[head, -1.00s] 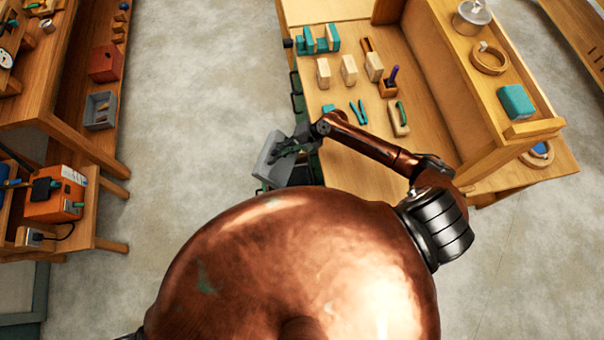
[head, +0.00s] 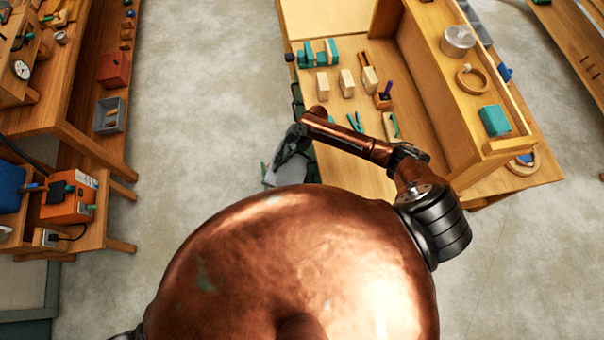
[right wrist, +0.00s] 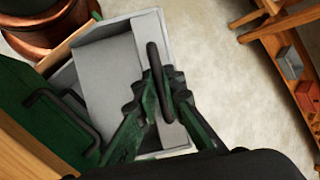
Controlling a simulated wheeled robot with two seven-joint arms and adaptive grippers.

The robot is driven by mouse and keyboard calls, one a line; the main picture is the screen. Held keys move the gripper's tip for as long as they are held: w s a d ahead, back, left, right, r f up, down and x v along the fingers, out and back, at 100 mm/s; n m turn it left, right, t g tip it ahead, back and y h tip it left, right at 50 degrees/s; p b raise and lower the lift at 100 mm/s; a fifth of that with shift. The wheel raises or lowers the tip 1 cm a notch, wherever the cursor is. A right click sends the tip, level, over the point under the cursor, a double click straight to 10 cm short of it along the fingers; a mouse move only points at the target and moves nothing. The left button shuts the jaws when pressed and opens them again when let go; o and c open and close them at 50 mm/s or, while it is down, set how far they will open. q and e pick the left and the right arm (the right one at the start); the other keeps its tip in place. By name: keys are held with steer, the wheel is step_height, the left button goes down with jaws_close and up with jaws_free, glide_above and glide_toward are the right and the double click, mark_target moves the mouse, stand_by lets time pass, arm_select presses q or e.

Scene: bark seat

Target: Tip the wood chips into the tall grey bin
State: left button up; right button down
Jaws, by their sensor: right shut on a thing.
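A pale grey open container (head: 287,169) hangs at the near left end of the right workbench; it also shows in the right wrist view (right wrist: 108,68), its inside bare where visible. My right gripper (head: 287,148) is at its upper edge in the head view, partly hidden by the wrist. In the right wrist view my right gripper (right wrist: 160,92) is shut around the container's dark bar handle (right wrist: 154,70). I see no wood chips, and I cannot pick out a separate tall grey bin. My left gripper is out of view.
The workbench (head: 345,175) holds wooden blocks (head: 346,83), teal tools (head: 355,122) and a raised shelf. Its green side with a dark handle (right wrist: 55,105) is close to the container. A left bench carries a grey box (head: 108,116). Open floor (head: 200,110) lies between.

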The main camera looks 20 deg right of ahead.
steer(key=r+g+h+p, duration=0.1)
steer(key=p, duration=0.2)
steer(key=shift+w+a+r+m+g+h, duration=0.1)
steer(key=shift+w+r+m+g+h, duration=0.05)
steer(key=shift+r+m+g+h, duration=0.2)
steer(key=shift+r+g+h, duration=0.15)
steer(key=shift+g+h, duration=0.2)
steer(key=shift+h+p, duration=0.3)
